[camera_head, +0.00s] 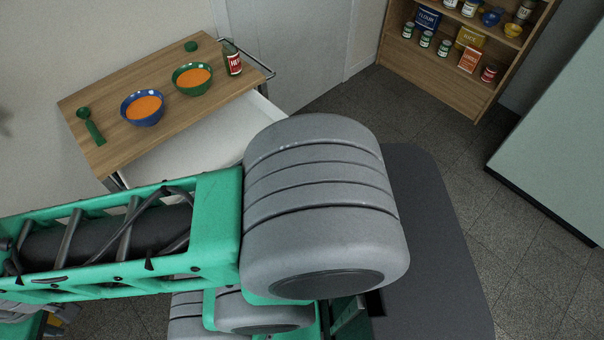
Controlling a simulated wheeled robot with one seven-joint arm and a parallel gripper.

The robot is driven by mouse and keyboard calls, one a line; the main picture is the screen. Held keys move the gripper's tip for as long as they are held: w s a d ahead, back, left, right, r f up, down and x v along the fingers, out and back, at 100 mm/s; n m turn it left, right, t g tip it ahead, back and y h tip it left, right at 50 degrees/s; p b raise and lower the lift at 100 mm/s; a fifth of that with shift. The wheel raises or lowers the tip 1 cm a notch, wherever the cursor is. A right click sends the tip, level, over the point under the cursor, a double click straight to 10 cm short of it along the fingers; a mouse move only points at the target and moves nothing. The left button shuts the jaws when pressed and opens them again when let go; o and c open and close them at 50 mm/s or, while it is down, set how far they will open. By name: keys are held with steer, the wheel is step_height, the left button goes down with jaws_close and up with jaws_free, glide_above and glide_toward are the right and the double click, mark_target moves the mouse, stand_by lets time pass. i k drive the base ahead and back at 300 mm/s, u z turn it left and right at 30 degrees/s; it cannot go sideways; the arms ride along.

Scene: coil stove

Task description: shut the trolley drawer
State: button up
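The trolley (185,122) stands at the upper left with a wooden top. Its white drawer (205,142) is pulled out on the side facing me. The drawer's near part is hidden behind my green and grey arm, so its front and handle do not show. My arm crosses the lower left and middle of the view, in front of the trolley. My gripper is not visible.
A stocked wooden shelf (440,85) stands at the back right. A pale cabinet (560,140) is at the right. Bare floor lies between.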

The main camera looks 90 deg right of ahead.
mark_target(220, 140)
steer(key=z, duration=2.3)
steer(key=k, duration=1.1)
steer(key=u, duration=1.45)
steer(key=i, duration=1.1)
steer(key=z, duration=0.9)
